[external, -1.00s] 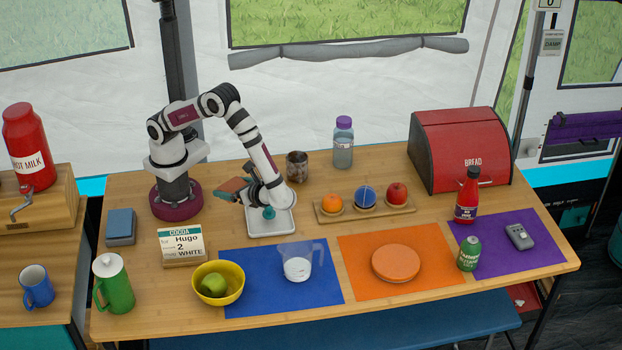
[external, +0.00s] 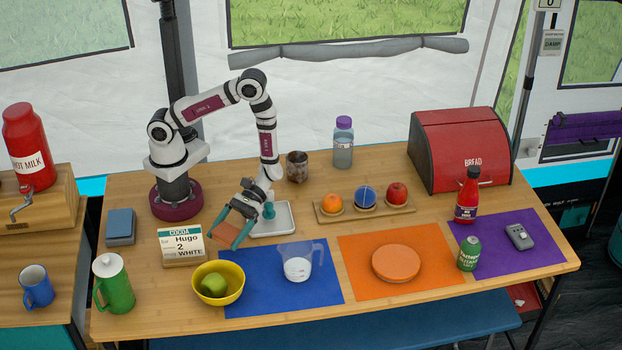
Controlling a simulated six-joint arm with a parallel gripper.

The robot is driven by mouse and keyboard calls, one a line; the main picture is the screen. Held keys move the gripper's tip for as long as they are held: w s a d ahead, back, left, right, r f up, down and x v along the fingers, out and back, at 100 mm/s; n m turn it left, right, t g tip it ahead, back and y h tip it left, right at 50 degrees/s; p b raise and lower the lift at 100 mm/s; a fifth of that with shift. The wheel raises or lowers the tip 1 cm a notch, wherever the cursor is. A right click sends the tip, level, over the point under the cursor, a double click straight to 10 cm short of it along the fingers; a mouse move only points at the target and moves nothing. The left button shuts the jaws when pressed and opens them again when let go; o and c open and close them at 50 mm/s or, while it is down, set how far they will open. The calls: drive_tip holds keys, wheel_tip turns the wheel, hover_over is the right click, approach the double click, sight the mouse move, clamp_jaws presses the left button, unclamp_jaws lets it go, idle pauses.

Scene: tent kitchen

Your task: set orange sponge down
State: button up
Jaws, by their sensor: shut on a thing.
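My gripper (external: 232,225) is shut on the orange sponge (external: 228,233), a flat block held between its teal fingers. The sponge is tilted and hangs over the table between the cocoa card and the blue mat. The gap between it and the tabletop is too small to judge, so I cannot tell if it touches. The white tray (external: 285,222) lies behind and to the right of my gripper, with a teal upright thing (external: 269,210) on it, partly hidden by my wrist.
The cocoa card (external: 183,244) stands close to the left of the sponge. A yellow bowl (external: 233,292) with a green fruit and a measuring jug (external: 297,268) on the blue mat (external: 258,301) are in front. A blue block (external: 121,226) lies far left.

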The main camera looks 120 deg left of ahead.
drive_tip(key=shift+f, duration=0.95)
